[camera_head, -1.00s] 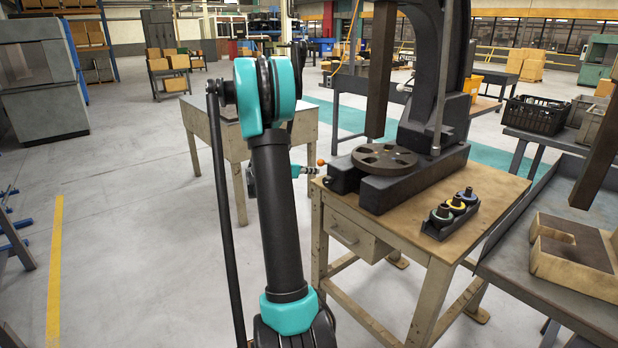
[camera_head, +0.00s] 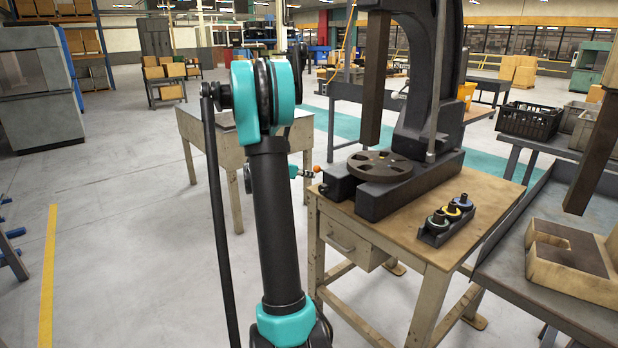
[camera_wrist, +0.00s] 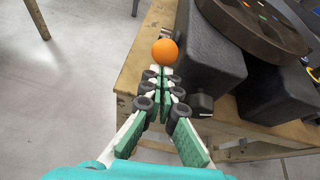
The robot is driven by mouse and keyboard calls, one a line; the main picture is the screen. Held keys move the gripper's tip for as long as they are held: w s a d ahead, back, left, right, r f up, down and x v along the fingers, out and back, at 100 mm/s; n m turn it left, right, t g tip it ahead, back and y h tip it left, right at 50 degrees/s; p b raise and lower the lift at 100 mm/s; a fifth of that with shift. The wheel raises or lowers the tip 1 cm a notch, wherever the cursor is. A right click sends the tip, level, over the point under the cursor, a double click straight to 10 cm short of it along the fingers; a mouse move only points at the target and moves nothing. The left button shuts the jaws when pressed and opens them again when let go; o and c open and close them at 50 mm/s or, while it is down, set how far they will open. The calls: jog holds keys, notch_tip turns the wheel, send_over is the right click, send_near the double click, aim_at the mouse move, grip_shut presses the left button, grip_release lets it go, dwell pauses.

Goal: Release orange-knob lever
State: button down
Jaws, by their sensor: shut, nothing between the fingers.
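The orange knob (camera_wrist: 165,52) is a round ball just beyond my fingertips in the wrist view. The lever's rod is hidden behind the knob and my fingers. My gripper (camera_wrist: 163,77) is shut and empty, its fingers together and pointing at the knob. Whether the tips touch the knob I cannot tell. In the head view my gripper (camera_head: 307,173) is small, partly behind my arm.
The press stands on a wooden table (camera_head: 400,230), with its slotted round plate (camera_head: 382,165) on the base. A black holder with several ringed parts (camera_head: 450,213) sits at the right. A black side screw (camera_wrist: 203,104) is close right of my fingers. Open floor lies left.

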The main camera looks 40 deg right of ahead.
jog(key=d+r+y, duration=0.2)
jog(key=r+y, duration=0.1)
jog(key=d+r+y, duration=0.2)
jog(key=r+y, duration=0.1)
jog(key=d+r+y, duration=0.2)
jog(key=d+y, duration=0.1)
jog(key=shift+w+r+g, duration=0.25)
jog(key=shift+r+g, duration=0.15)
jog(key=shift+w+d+r, duration=0.1)
jog(key=shift+d+r, duration=0.1)
jog(key=shift+d, duration=0.5)
jog(key=shift+d+r, duration=0.25)
jog(key=shift+d, duration=0.4)
jog(key=shift+w+d+r, duration=0.1)
jog(key=shift+d+r, duration=0.1)
jog(key=shift+d, duration=0.5)
jog(key=shift+s+d, duration=0.1)
jog(key=shift+d, duration=0.05)
